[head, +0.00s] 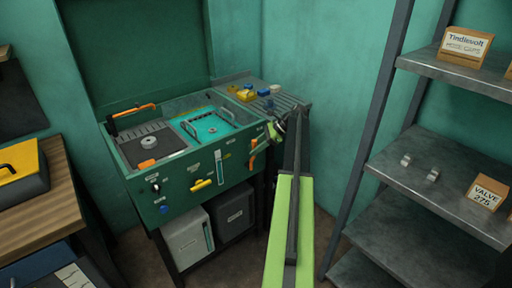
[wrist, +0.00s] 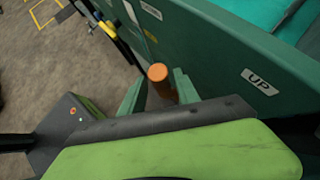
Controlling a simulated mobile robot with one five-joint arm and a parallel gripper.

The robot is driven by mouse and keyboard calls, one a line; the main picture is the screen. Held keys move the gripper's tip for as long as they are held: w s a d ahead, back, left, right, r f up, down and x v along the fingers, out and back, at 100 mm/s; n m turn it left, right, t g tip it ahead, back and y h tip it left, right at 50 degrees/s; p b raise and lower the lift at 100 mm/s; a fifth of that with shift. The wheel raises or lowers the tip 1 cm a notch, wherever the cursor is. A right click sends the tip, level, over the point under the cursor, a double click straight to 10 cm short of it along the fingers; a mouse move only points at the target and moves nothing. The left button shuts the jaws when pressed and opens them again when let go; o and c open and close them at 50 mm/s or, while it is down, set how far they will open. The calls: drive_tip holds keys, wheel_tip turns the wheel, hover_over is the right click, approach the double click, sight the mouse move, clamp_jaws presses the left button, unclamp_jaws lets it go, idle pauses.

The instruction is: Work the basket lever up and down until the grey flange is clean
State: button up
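The green washing unit (head: 185,208) stands against the wall. Its right basin holds cyan liquid (head: 208,128) and a basket with grey handles; a small grey round piece (head: 212,131) shows there. A grey ring (head: 149,142) sits on the dark grate in the left basin. The orange basket lever (head: 253,160) is on the front's right side. In the wrist view, its round orange end (wrist: 158,73) stands between the two green fingers of my gripper (wrist: 160,80). A narrow gap seems to show on the left; firm contact is not visible.
Small yellow and blue objects (head: 246,93) lie on the unit's rear right top. A shelf rack (head: 440,185) with boxes stands at the right. A wooden bench (head: 45,215) with a yellow-topped case (head: 22,165) is at the left. Two bins (head: 188,243) sit under the unit.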

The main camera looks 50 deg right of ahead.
drive_tip(key=shift+w+a, duration=0.1)
drive_tip(key=shift+w, duration=0.05)
drive_tip(key=shift+r, duration=0.15)
drive_tip(key=p+v, duration=1.1)
drive_tip(key=v, duration=0.6)
drive_tip(key=shift+s+p, duration=0.2)
drive_tip(key=shift+p, duration=0.1)
